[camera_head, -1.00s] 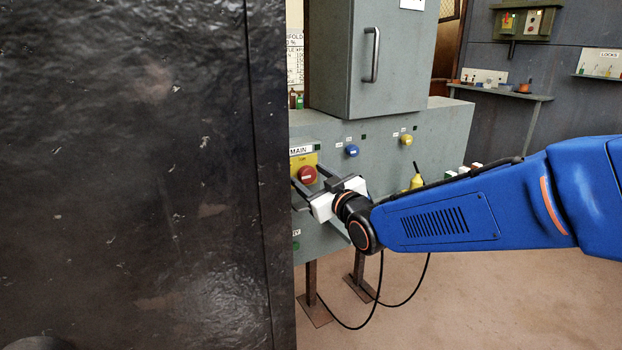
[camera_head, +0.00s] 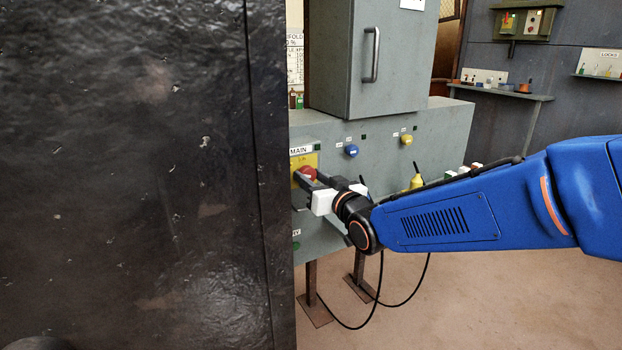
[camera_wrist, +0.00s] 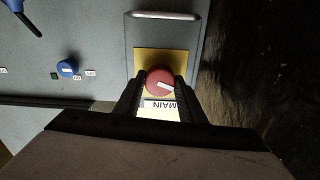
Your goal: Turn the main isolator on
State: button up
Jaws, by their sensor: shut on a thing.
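The main isolator is a red round knob (camera_head: 308,172) on a yellow plate (camera_head: 297,162) under a "MAIN" label (camera_head: 301,150) on the grey panel. In the wrist view the red knob (camera_wrist: 160,81) sits between the two dark fingers, with a white pointer mark slanting on its face. My gripper (camera_head: 312,181) is shut on the knob, one finger on each side. In the head view the fingers hide the knob's lower part. The "MAIN" label reads upside down in the wrist view (camera_wrist: 160,106).
A large dark wall (camera_head: 140,180) stands close on the left of the panel. A blue knob (camera_head: 351,151) and a yellow knob (camera_head: 407,140) are further right on the panel. A grey cabinet with a handle (camera_head: 372,55) stands above. A black cable hangs below my arm.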

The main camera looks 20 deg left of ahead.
jog(key=m, duration=1.3)
jog(key=shift+m, duration=0.4)
dwell(0.3)
jog(key=o, duration=1)
jog(key=shift+o, duration=0.2)
jog(key=shift+d, duration=0.1)
jog(key=v, duration=1.7)
jog(key=shift+d, duration=0.2)
jog(key=shift+s, duration=0.1)
